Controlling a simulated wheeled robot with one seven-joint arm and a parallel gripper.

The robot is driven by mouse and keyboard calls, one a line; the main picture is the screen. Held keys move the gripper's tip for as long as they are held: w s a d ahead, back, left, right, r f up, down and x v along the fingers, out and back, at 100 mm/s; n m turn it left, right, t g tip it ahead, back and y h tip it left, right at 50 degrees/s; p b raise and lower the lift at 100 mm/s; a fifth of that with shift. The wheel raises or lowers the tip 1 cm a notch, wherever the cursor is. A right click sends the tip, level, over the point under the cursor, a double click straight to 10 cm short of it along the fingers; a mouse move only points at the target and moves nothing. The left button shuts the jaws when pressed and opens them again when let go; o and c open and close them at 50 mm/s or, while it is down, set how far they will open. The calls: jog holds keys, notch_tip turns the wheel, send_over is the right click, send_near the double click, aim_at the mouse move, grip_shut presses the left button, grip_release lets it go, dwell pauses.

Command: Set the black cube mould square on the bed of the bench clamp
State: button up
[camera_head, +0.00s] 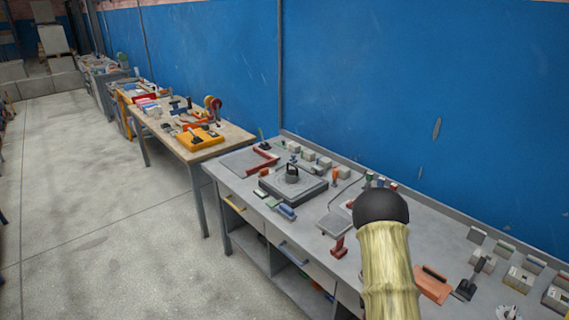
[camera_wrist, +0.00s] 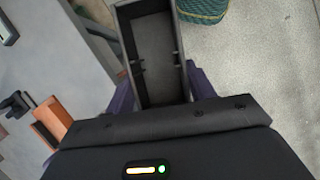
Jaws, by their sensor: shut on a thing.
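The black cube mould (camera_wrist: 155,55) is a dark, open-topped box in the wrist view, with its hollow inside facing the camera. My gripper (camera_wrist: 163,92) is shut on it, a purple finger on either side. The mould is held near the bench's front edge, with floor showing beside it. In the head view my arm shows at lower right, and the gripper and mould are not visible. A grey plate with a red block (camera_head: 338,247) at its front end may be the bench clamp; I cannot tell for certain. The wrist view does not show it.
The grey bench (camera_head: 318,255) runs along the blue wall. It bears a square grey slab (camera_head: 292,187) with a black handled part, an orange float (camera_head: 433,284), a dark trowel (camera_head: 467,287) and several small blocks. A green basket (camera_wrist: 200,8) stands on the concrete floor.

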jog(key=w+a+f+m+y+b, duration=0.1)
jog(key=a+f+m+b, duration=0.3)
jog(key=a, duration=0.9)
notch_tip(320, 180, down, 3)
jog(key=shift+w+a+f+y, duration=0.1)
jog(key=shift+w+a+y, duration=0.25)
jog(key=shift+w, duration=0.15)
